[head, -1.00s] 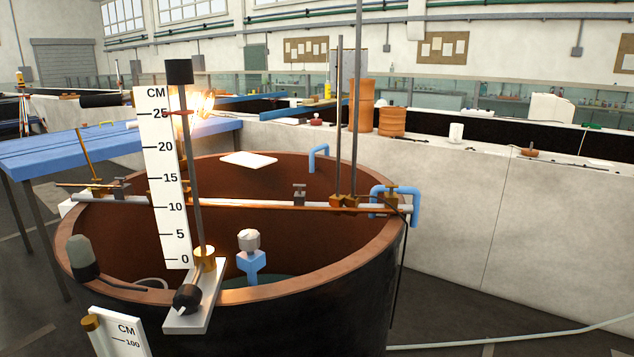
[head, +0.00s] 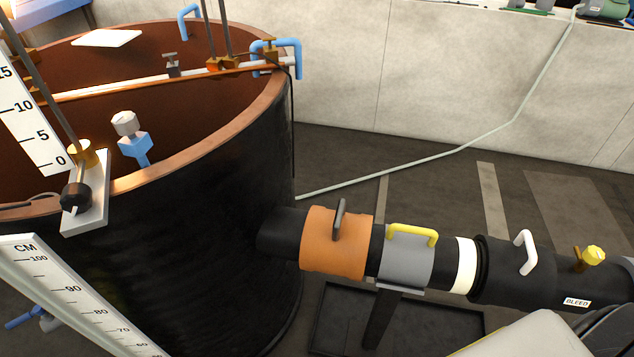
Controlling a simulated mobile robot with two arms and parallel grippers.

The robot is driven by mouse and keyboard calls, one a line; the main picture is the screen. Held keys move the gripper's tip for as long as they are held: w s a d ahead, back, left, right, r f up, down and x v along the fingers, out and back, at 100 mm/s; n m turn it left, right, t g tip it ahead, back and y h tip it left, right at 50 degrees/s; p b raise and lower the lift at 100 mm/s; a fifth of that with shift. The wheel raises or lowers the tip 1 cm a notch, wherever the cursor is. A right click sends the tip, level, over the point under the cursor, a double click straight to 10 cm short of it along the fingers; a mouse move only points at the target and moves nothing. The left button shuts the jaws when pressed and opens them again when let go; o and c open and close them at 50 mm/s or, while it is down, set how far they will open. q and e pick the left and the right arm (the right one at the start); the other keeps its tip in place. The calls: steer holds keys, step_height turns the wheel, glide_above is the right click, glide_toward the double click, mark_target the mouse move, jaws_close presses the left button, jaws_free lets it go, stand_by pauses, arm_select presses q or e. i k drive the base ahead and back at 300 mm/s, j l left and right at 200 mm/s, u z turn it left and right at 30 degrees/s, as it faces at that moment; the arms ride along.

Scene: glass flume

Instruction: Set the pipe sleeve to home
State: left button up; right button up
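A black pipe (head: 282,231) runs from the side of the large tank toward the right edge of the head view. Around it sit an orange collar (head: 326,256) with a dark grey handle, a grey collar (head: 402,264) with a yellow handle, and a black sleeve (head: 510,275) with a white handle. A cream band (head: 464,266) shows between the grey collar and the black sleeve. Which piece is the pipe sleeve is not labelled. Neither gripper shows; a pale part, probably of my arm, fills the lower right corner.
The copper-rimmed black tank (head: 215,235) fills the left. A centimetre scale (head: 75,290) stands at the lower left. A yellow knob (head: 593,255) and a BLEED label (head: 577,302) are on the pipe's right part. A dark tray (head: 335,305) lies below. A pale hose (head: 420,165) crosses the floor.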

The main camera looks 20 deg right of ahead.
mark_target(520, 275)
steer(key=z, duration=2.1)
